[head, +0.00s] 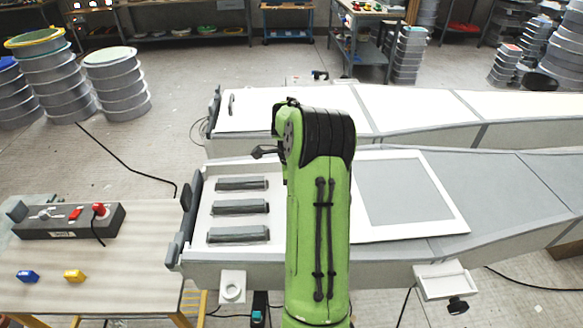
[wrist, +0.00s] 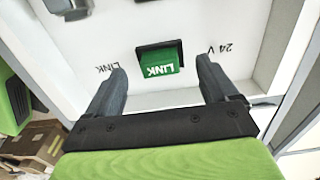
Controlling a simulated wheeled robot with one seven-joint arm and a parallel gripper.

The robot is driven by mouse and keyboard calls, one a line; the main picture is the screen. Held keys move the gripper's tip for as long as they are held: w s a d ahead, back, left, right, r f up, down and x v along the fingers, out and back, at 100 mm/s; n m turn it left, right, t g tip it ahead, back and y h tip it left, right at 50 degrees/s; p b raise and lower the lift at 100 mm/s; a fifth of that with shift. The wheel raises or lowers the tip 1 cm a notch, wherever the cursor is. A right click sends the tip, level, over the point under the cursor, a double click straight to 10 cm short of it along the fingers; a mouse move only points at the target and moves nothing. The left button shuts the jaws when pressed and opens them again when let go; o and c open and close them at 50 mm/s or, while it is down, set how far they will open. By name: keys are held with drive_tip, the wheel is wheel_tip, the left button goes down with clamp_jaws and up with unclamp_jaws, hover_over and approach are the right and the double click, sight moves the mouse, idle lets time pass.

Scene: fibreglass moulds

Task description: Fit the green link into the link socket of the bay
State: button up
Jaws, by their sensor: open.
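The green link (wrist: 160,68), marked LINK in white, sits at a dark rectangular socket (wrist: 160,45) on a white panel in the wrist view. The dark frame shows around the link's top and sides; I cannot tell how deep the link sits. The panel carries a printed LINK label on the left and 24 V on the right. My gripper (wrist: 160,70) is open, with one finger on each side of the link and a gap on both sides. In the head view my green arm hides the gripper, and I cannot see the link there.
A table (head: 130,285) at the left holds a control box (head: 72,221), a blue piece (head: 28,276) and a yellow piece (head: 74,275). Long grey-white moulds (head: 500,185) fill the middle and right. A cable (head: 125,166) lies across the floor.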

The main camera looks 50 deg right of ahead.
wheel_tip(320, 180, up, 12)
drive_tip(key=p, duration=0.2)
drive_tip(key=shift+f, duration=0.15)
